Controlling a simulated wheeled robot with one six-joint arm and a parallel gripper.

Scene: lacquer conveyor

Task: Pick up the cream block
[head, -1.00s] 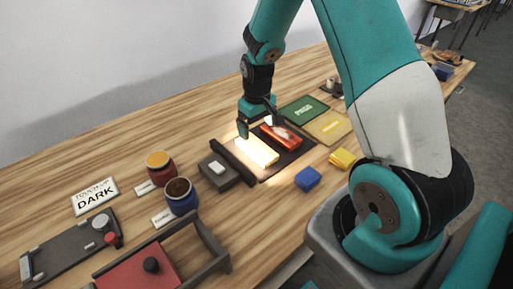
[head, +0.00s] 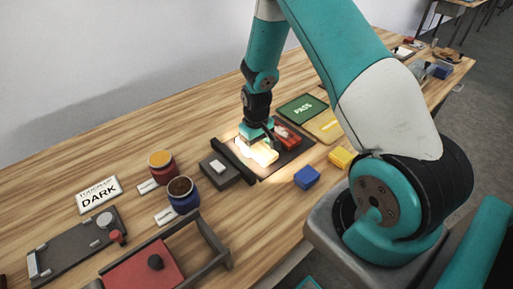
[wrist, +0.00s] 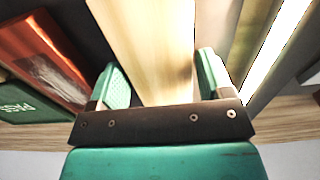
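The cream block (head: 262,153) lies lengthwise on a dark pad under a bright light, and its top looks washed out. In the wrist view the cream block (wrist: 150,45) runs between my two green fingers. My gripper (head: 259,143) is down at the block's far end. In the wrist view my gripper (wrist: 160,80) has its fingers apart on either side of the block, with a visible gap at least on the left. A red block (head: 285,136) with a pale worn patch lies right beside it on the same pad.
A dark bar and grey box with a white button (head: 218,168) stand left of the pad. The green PASS mat (head: 303,109) is behind. Two paint jars (head: 183,195) stand at left.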

